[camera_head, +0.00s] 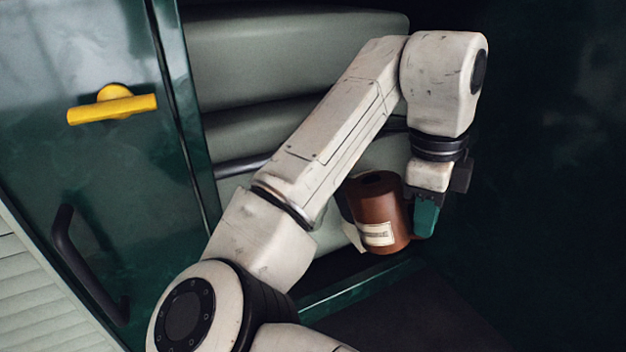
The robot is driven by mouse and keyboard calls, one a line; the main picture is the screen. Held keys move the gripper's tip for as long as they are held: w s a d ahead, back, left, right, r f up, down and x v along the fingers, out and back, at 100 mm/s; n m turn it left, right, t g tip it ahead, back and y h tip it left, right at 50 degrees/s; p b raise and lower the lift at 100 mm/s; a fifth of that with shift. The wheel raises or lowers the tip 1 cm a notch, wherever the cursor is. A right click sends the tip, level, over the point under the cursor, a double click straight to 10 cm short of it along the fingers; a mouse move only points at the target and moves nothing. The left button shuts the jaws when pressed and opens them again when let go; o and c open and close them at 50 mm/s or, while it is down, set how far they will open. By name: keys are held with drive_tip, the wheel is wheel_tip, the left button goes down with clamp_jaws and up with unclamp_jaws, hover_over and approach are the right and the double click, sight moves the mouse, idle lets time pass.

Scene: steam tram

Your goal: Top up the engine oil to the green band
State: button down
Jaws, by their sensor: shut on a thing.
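My gripper (424,216) points down at the right of the middle and is shut on a brown can (379,205). The can has a dark opening in its top and a pale label low on its side. It is slightly tilted and held in front of a dark recess. My arm hides part of what lies behind it. I cannot see an oil gauge, a green band or a filler opening in this view.
A dark green panel (90,65) at the left carries a yellow lever handle (112,104) and a black grab handle (85,265). Grey-green padded cushions (290,50) fill the back. A green ledge (365,287) runs below the can. The right side is dark.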

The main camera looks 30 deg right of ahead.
drive_tip(key=shift+r+g+p, duration=0.4)
drive_tip(key=shift+r+p, duration=0.05)
drive_tip(key=shift+r, duration=0.25)
drive_tip(key=shift+r+h, duration=0.1)
drive_tip(key=shift+h, duration=0.2)
drive_tip(key=shift+r+g, duration=0.4)
drive_tip(key=shift+r, duration=0.4)
drive_tip(key=shift+h, duration=0.3)
idle(0.5)
drive_tip(key=shift+w+a+r+g, duration=0.1)
drive_tip(key=shift+r+g, duration=0.1)
drive_tip(key=shift+r, duration=0.25)
drive_tip(key=shift+w+a+r+g, duration=0.1)
drive_tip(key=shift+r+g, duration=0.1)
drive_tip(key=shift+r, duration=0.2)
idle(1.0)
drive_tip(key=shift+w+a+r+g+h, duration=0.1)
drive_tip(key=shift+w+r+g+h, duration=0.1)
drive_tip(key=shift+r+g+h, duration=0.5)
